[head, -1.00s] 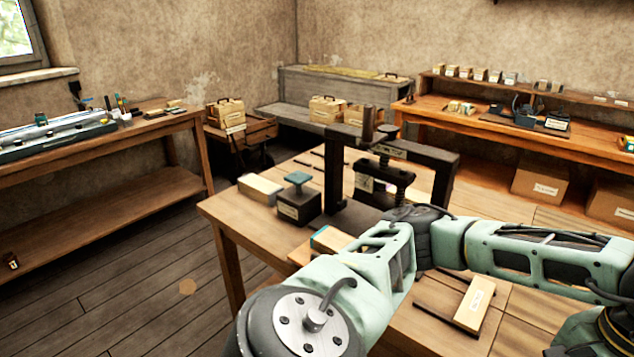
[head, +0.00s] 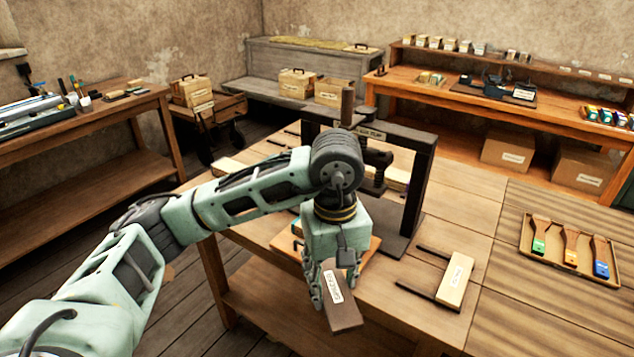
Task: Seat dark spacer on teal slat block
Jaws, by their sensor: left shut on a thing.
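My left gripper (head: 333,290) is shut on the dark spacer (head: 345,316), a flat dark brown piece with a white label. It holds the spacer tilted, near the front edge of the middle table. A small teal-edged part, seemingly the teal slat block (head: 297,227), shows just left of and behind my gripper. It sits on an orange-brown board (head: 284,245), and my gripper and arm hide most of it. The spacer looks apart from the block and nearer the camera. My right gripper is not in view.
A dark handwheel press (head: 415,190) stands behind my gripper, close to my wrist. A labelled light block (head: 455,280) with dark rails lies to the right. A tray (head: 526,247) holds green, orange and blue-tipped brushes. The table's right front is clear.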

